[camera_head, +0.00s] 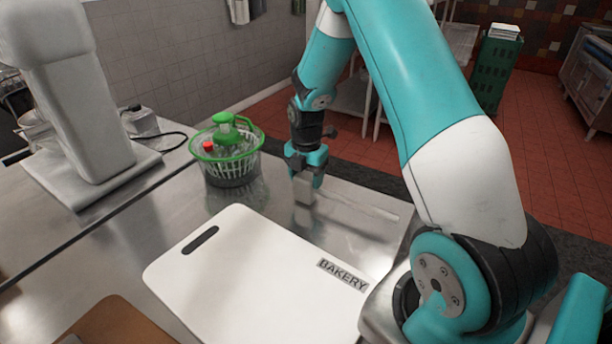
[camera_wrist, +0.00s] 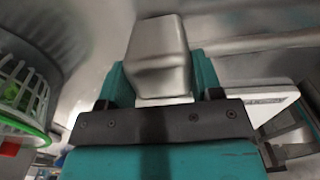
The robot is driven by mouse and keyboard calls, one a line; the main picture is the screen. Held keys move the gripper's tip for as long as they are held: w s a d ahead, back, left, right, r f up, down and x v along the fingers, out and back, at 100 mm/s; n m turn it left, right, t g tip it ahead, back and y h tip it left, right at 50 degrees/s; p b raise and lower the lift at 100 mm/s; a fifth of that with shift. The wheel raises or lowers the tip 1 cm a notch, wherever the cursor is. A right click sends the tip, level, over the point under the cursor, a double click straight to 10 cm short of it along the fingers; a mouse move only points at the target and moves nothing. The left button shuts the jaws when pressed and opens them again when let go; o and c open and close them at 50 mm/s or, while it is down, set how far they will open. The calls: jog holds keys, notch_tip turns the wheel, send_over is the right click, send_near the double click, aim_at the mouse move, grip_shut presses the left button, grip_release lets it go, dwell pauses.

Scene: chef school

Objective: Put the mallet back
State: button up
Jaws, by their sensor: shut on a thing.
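My gripper (camera_head: 306,176) is over the far part of the steel counter, with its fingers pointing down. It is shut on a metal mallet (camera_head: 304,193), whose grey block-shaped part shows just below the fingers. In the wrist view the mallet (camera_wrist: 158,50) is a smooth silvery block between the teal fingers of my gripper (camera_wrist: 160,85). The rest of the mallet is hidden by the gripper. I cannot tell whether the mallet touches the counter.
A white cutting board (camera_head: 260,270) marked BAKERY lies in front. A brown board (camera_head: 118,325) lies at the near left. A white stand mixer (camera_head: 85,110) stands further left. Bare steel counter (camera_head: 345,215) shows right of the gripper.

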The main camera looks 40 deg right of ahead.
jog(key=shift+f, duration=0.15)
jog(key=shift+f, duration=0.2)
jog(key=o, duration=1.2)
jog(key=shift+o, duration=0.2)
notch_tip(320, 180, up, 12)
jog(key=b, duration=0.2)
jog(key=s+a+r+m, duration=0.3)
jog(key=a+r, duration=0.1)
jog(key=a, duration=0.5)
jog(key=s+a+r+m+y, duration=0.2)
jog(key=s+a+m, duration=0.4)
jog(key=s+a, duration=0.3)
jog(key=s+a+r+m+y, duration=0.1)
jog(key=s+a+m+y, duration=0.1)
jog(key=s+a+m, duration=0.3)
jog(key=s+a, duration=0.4)
jog(key=s, duration=0.4)
jog(key=shift+r+m, duration=0.35)
jog(key=shift+m, duration=0.05)
